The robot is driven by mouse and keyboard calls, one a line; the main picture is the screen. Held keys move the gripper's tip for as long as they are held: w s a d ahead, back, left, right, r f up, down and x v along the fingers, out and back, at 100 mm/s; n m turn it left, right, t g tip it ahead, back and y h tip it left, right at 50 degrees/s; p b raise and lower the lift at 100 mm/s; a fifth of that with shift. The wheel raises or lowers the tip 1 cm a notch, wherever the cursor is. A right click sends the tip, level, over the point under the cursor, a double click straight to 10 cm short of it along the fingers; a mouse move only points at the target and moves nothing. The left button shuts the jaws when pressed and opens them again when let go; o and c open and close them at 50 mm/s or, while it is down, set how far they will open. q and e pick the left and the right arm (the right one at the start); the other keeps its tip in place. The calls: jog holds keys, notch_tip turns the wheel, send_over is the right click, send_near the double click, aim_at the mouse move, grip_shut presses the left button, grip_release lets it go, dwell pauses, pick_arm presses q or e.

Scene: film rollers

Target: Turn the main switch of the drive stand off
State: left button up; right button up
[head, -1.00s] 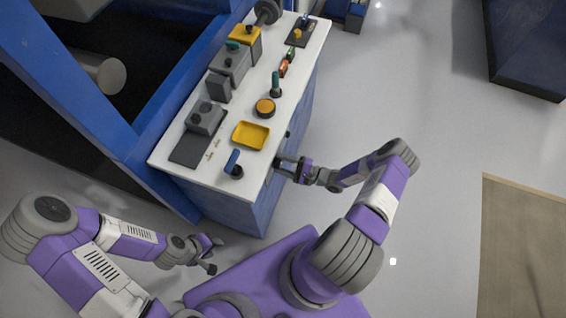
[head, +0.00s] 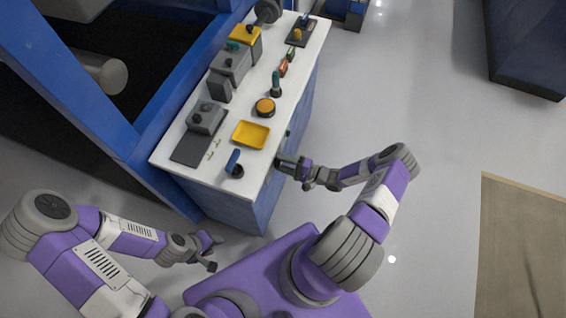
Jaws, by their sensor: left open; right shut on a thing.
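The drive stand is a blue cabinet with a white top (head: 262,165), left of centre in the head view. My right gripper (head: 280,162) is at the stand's right side face, just below the edge of the top. It is shut on a small part there, which I take to be the main switch; the fingers hide it, so its position cannot be read. My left gripper (head: 212,253) is open and empty, low in front of the stand and apart from it.
On the top are a blue-handled lever (head: 233,160), a yellow tray (head: 251,134), an orange round button (head: 265,108), grey boxes (head: 205,118) and several small handles. A blue frame (head: 95,95) stands left.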

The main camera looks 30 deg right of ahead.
jog(key=o, duration=1.1)
jog(key=shift+c, duration=0.2)
jog(key=v, duration=0.7)
jog(key=shift+s+d+p, duration=0.15)
jog(key=shift+d+p, duration=0.1)
jog(key=shift+p, duration=0.1)
